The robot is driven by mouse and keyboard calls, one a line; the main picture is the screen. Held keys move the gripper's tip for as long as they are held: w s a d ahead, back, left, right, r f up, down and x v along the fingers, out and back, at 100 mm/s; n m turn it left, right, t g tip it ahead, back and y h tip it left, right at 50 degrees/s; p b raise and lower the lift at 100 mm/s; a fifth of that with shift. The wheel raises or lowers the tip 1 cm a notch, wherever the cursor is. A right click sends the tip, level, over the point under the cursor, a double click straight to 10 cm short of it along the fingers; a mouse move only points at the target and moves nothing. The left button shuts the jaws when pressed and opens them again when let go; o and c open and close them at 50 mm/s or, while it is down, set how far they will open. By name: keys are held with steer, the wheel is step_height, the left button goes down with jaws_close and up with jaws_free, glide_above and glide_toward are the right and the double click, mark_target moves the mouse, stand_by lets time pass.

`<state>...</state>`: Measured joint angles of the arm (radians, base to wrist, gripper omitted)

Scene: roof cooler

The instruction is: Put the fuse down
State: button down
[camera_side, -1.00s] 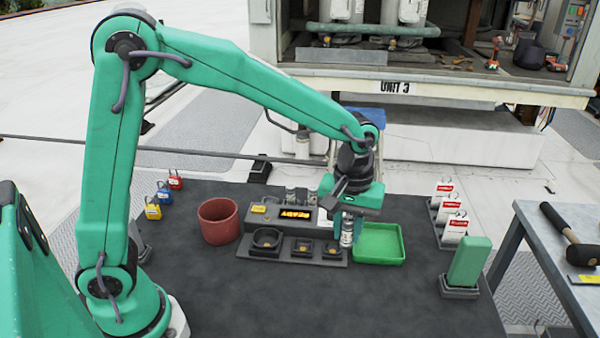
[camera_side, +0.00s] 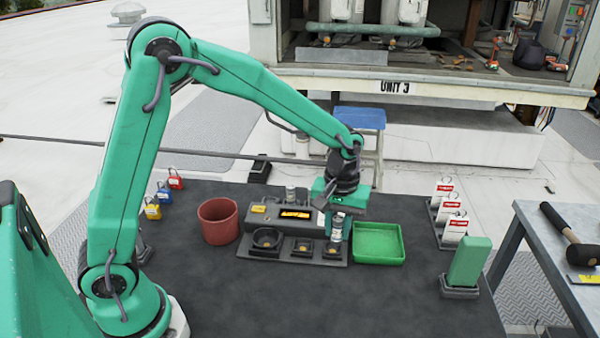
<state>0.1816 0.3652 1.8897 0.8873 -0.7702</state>
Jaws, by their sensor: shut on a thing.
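My gripper (camera_side: 337,222) points down over the right end of the dark tray and is shut on a fuse (camera_side: 336,229). The fuse is a pale silver cylinder, held about upright. Its lower end is at or just above the right-hand square holder (camera_side: 331,251); I cannot tell whether it touches. The black tray (camera_side: 290,260) also has a round holder (camera_side: 266,239) at left and a square one (camera_side: 303,248) in the middle.
A green tray (camera_side: 378,258) stands close to the right of my gripper. A red pot (camera_side: 219,225) stands to the left. The front of the dark mat (camera_side: 330,310) is clear.

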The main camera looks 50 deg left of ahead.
steer(key=w+a+f, duration=0.2)
steer(key=a, duration=0.1)
steer(key=shift+w+a+f, duration=0.2)
steer(key=shift+w+f, duration=0.1)
steer(key=shift+f, duration=2)
steer(key=shift+f, duration=0.35)
steer(key=c, duration=1.2)
jaws_free()
steer(key=shift+r, duration=0.1)
step_height(320, 180, up, 13)
steer(key=shift+f, duration=0.2)
